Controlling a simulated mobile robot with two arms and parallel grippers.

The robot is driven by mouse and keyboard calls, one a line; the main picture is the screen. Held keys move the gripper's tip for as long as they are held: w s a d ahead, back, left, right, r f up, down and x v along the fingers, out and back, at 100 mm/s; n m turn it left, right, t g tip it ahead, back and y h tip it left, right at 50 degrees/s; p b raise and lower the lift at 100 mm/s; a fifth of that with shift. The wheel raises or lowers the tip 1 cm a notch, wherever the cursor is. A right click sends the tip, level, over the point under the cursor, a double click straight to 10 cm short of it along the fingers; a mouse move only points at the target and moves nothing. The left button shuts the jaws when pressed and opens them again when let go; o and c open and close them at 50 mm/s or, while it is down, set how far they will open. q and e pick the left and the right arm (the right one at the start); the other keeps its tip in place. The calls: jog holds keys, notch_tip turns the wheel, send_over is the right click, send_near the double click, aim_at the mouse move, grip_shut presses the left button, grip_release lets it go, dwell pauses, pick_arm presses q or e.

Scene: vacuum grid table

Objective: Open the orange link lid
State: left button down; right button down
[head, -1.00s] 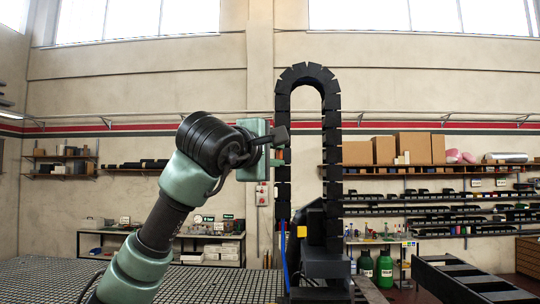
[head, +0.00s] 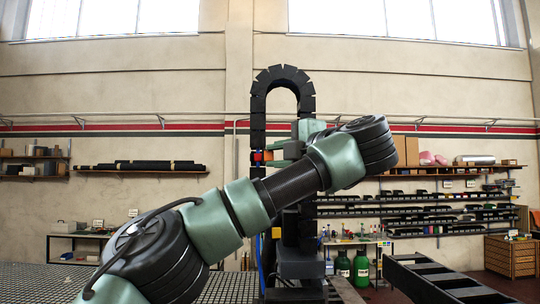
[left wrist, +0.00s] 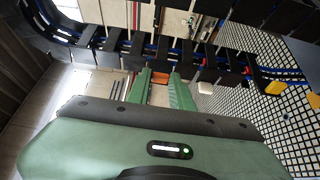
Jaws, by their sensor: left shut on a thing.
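The orange link lid (head: 265,156) is a small orange piece on the left side of the tall black cable chain (head: 257,120). In the left wrist view the orange lid (left wrist: 160,77) shows between the two green fingertips. My left gripper (head: 272,155) reaches in from the right of the chain with its fingers pointing left, shut on the lid. The left wrist view also shows the gripper (left wrist: 160,80) with the chain's links and blue cable beyond it. My own arm hides the right leg of the chain. My right gripper is in neither current view.
A yellow block (head: 277,233) sits low at the chain's base. The black grid table (head: 30,278) spreads to the left. Shelves with black chain parts (head: 415,212) and green bottles (head: 362,268) stand behind at right, with a dark frame (head: 440,280) nearer.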

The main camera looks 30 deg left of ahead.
pick_arm(q)
jog(key=shift+w+d+r+n+g+y, duration=0.15)
jog(key=shift+n+g+y, duration=0.1)
jog(key=shift+n+g, duration=0.25)
jog(key=shift+w+d+n+g+y, duration=0.1)
jog(key=shift+w+n+g+y, duration=0.15)
jog(key=shift+g, duration=0.3)
jog(key=shift+w+d+r+n+g+y, duration=0.1)
jog(key=shift+d+n+g+y, duration=0.1)
jog(key=shift+n+g, duration=0.3)
jog(key=shift+w+n+g, duration=0.25)
jog(key=shift+n+g, duration=0.1)
jog(key=shift+g, duration=0.3)
jog(key=c, duration=1.4)
grip_release()
jog(key=shift+o, duration=0.8)
jog(key=shift+w+a+f, duration=0.15)
jog(key=shift+f, duration=0.05)
